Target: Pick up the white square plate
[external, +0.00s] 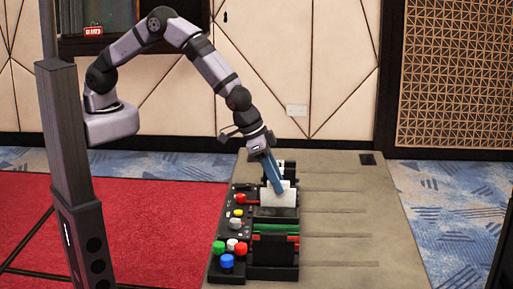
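A white block-like or plate-like piece (285,199), likely the white square plate, sits in the far part of the black rack on the table. My gripper (277,188) points down over it, and its blue fingers overlap the white piece in this view. I cannot tell whether the fingers touch it or how far apart they are. The fingers hide part of the white piece and the rack slot behind it.
The black rack (273,254) holds green and red pieces (277,230) nearer the camera. A control panel left of it carries red, yellow, white, green and blue knobs (227,261). The grey table (345,225) is clear to the right, with several dark grooves.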

